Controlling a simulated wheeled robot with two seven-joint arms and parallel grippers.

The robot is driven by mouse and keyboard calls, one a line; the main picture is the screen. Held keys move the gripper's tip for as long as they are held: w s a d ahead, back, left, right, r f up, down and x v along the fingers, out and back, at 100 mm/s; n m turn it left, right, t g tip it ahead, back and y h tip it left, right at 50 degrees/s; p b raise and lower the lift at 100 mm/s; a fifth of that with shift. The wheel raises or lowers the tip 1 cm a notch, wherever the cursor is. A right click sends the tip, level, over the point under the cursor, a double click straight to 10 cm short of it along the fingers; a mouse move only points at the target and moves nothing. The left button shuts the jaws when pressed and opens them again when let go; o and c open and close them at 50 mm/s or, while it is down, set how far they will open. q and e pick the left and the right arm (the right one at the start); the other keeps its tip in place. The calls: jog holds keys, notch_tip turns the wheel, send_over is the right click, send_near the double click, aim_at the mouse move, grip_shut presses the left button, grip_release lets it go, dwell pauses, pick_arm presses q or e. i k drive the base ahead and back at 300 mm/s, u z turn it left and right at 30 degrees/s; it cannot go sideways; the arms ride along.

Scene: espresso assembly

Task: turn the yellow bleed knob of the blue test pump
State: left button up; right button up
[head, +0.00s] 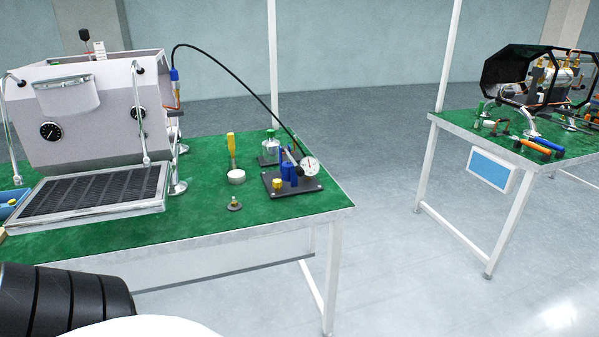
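The blue test pump (288,170) stands on a dark base plate near the right end of the green-topped workbench. Its yellow bleed knob (277,184) is at the left front of the base. A round white gauge (310,165) sits at the pump's right side. A black hose (232,75) arcs from the pump to a blue fitting on the espresso machine (85,110). Neither of my grippers shows in the head view. A black ribbed part and a white rounded part, which look like mine, show at the bottom left.
A yellow-handled tool (231,150), a white round piece (236,177), a small brass part (234,205) and a metal canister (270,146) stand left of the pump. Bare green mat (205,215) lies in front. A second workbench (470,125) with tools stands right, across open floor.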

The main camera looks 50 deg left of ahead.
aim_at(276, 182)
jog(key=u, duration=0.55)
jog(key=i, duration=0.8)
jog(key=u, duration=0.7)
